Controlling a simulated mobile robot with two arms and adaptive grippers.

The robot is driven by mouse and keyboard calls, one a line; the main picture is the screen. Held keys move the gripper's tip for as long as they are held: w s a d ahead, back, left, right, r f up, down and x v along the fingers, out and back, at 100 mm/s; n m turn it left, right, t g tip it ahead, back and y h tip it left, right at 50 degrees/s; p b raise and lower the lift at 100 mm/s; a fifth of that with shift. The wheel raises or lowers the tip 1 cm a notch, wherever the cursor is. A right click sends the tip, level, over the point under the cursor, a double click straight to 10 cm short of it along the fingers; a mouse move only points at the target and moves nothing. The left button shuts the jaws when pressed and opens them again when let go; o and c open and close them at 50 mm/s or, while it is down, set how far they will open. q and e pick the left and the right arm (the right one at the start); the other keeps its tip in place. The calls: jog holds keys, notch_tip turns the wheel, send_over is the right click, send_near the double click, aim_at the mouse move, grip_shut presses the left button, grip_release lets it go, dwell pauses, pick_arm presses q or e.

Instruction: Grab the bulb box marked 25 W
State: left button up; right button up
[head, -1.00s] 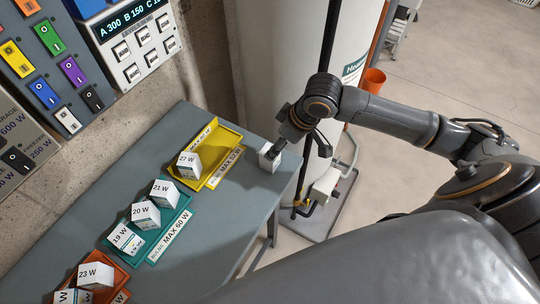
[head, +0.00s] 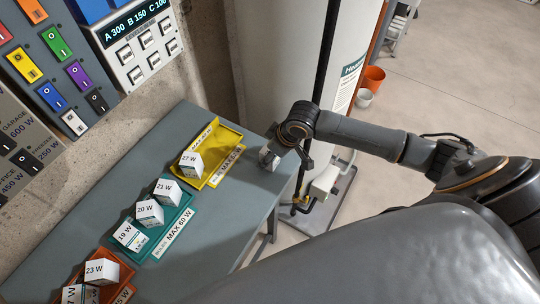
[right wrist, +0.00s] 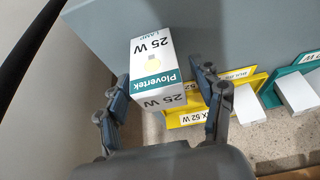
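The white and teal bulb box marked 25 W (right wrist: 155,65) lies between the fingers of my right gripper (right wrist: 160,85) in the right wrist view. The fingers are open, one on each side; a gap shows at the right finger, and the left finger is very close to the box. Whether it touches I cannot tell. In the head view the box (head: 267,158) is at the table's right end, partly hidden by my right gripper (head: 276,148). My left gripper is not in view.
On the grey table (head: 120,180) stand a yellow tray (head: 225,140) with a 27 W box (head: 190,165), a teal tray (head: 172,228) with 19 W, 20 W and 21 W boxes, and an orange tray (head: 122,273) with more boxes. A white tank (head: 285,70) stands behind the table's end.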

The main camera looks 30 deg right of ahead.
jog(key=c, duration=1)
jog(key=shift+o, duration=0.2)
jog(key=shift+r, duration=0.15)
jog(key=shift+r+b, duration=0.2)
jog(key=shift+b, duration=0.1)
notch_tip(320, 180, up, 2)
jog(key=shift+w+r+b, duration=0.1)
jog(key=shift+r+b, duration=0.05)
jog(key=shift+b, duration=0.6)
jog(key=s+r+p, duration=0.1)
jog(key=s+r, duration=0.2)
jog(key=s, duration=0.1)
jog(key=s+a+r+p, duration=0.1)
jog(key=s+r+p, duration=0.1)
jog(key=s, duration=0.3)
jog(key=s+a+r+p, duration=0.1)
jog(key=s+r+p, duration=0.1)
jog(key=s+r, duration=0.3)
